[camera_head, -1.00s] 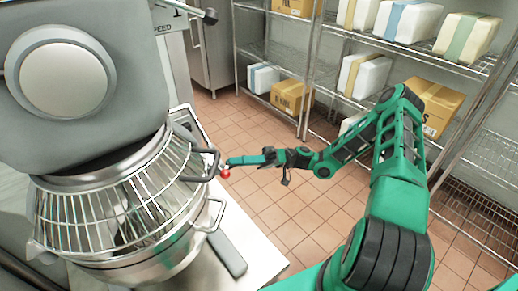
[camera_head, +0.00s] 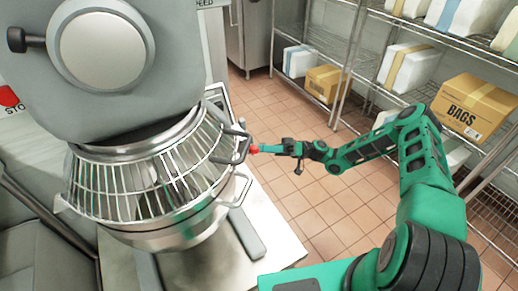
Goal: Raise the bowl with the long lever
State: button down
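The steel mixer bowl (camera_head: 165,238) hangs under the grey mixer head at left, below a wire guard (camera_head: 120,192). A bowl handle (camera_head: 241,189) sticks out on its right side. A red ball knob (camera_head: 254,149), apparently the lever's end, shows just right of the guard. The rest of the lever is hidden or too small to make out. My gripper (camera_head: 262,149) reaches in from the right with its tip at the red knob. It looks close to or touching the knob; whether its fingers are closed around it is too small to tell.
The mixer's pale base plate (camera_head: 280,235) extends below the bowl. Wire shelves (camera_head: 345,60) with boxes, including a carton marked BAGS (camera_head: 472,107), stand behind my arm. The tiled floor (camera_head: 310,205) between is clear. A dark knob (camera_head: 18,40) juts from the mixer head's left.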

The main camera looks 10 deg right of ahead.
jog(key=shift+w+f, duration=0.1)
jog(key=shift+w, duration=0.35)
jog(key=c, duration=1.6)
grip_release()
jog(key=shift+w+f, duration=0.1)
jog(key=shift+c, duration=0.2)
jog(key=s+v, duration=0.1)
jog(key=v, duration=0.9)
jog(key=shift+w+d, duration=0.4)
jog(key=shift+w, duration=0.05)
